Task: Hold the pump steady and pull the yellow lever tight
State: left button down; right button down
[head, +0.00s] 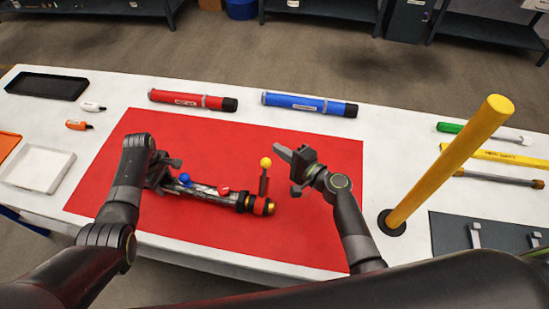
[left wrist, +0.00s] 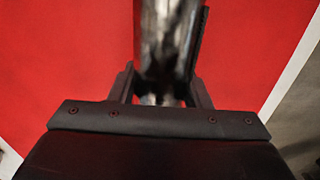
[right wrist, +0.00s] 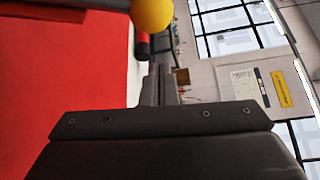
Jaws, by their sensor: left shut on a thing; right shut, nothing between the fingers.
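The pump (head: 213,194), a grey metal tube with black and orange rings at its right end, lies on the red mat (head: 310,225). It has a blue knob (head: 185,177), a red knob (head: 223,190) and a yellow-knobbed lever (head: 265,163) standing up near its right end. My left gripper (head: 166,178) is shut on the pump's left part, and the blurred tube (left wrist: 166,45) runs between its fingers in the left wrist view. My right gripper (head: 284,153) is shut and empty, just right of the yellow knob. In the right wrist view the yellow knob (right wrist: 152,14) shows beyond the fingertips (right wrist: 160,72).
A red tube (head: 185,100) and a blue tube (head: 305,104) lie behind the mat. A tall yellow post (head: 450,160) stands right of my right arm. A white tray (head: 38,168) and a black tray (head: 47,86) are at the left. The mat's front right is clear.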

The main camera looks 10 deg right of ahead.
jog(key=s, duration=0.1)
jog(key=s+a, duration=0.1)
jog(key=s, duration=0.1)
jog(key=shift+s+a+r, duration=0.2)
jog(key=shift+a+r, duration=0.1)
jog(key=shift+a, duration=0.1)
